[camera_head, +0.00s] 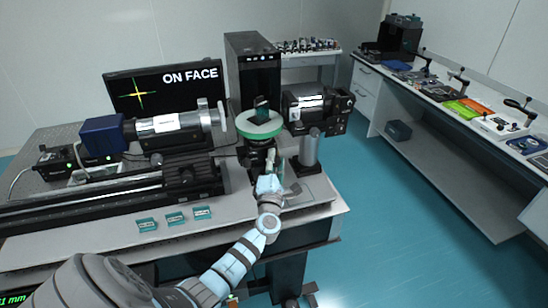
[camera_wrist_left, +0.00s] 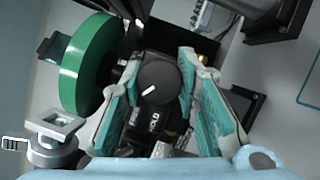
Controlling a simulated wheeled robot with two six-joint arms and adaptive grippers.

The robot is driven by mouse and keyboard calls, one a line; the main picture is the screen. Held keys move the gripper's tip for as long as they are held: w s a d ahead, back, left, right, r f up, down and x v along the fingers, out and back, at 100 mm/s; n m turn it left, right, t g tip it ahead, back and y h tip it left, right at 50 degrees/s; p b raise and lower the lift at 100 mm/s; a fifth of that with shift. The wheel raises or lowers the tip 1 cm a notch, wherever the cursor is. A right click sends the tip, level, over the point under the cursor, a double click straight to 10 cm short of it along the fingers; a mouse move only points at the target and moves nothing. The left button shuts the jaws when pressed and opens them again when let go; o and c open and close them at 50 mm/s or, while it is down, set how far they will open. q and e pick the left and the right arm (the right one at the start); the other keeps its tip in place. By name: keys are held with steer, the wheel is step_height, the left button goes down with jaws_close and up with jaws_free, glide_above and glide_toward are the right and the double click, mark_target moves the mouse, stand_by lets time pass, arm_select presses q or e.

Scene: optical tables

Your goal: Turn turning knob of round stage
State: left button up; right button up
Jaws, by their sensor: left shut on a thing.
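The round stage has a green disc top (camera_head: 262,130) on a black base near the table's right end. A dark block stands on the disc. In the left wrist view the green disc (camera_wrist_left: 86,65) is tilted at the upper left. Beside it is the black round turning knob (camera_wrist_left: 158,82) with a white index mark and a label reading HOLD below. My left gripper (camera_head: 274,172) reaches the front of the stage from below. In the wrist view, the teal finger pads of my left gripper (camera_wrist_left: 157,78) are on either side of the knob, shut on it. My right gripper is not in view.
A grey metal post (camera_head: 310,148) stands close right of the gripper. A black camera-like device (camera_head: 318,108) is behind it. A cylindrical instrument with a blue end (camera_head: 102,136) and a black rail (camera_head: 90,203) lie left. Small teal blocks (camera_head: 175,218) sit on the front table edge.

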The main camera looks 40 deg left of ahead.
arm_select(q)
steer(key=o, duration=1.2)
steer(key=shift+c, duration=0.2)
steer(key=shift+s, duration=0.1)
steer(key=v, duration=1.2)
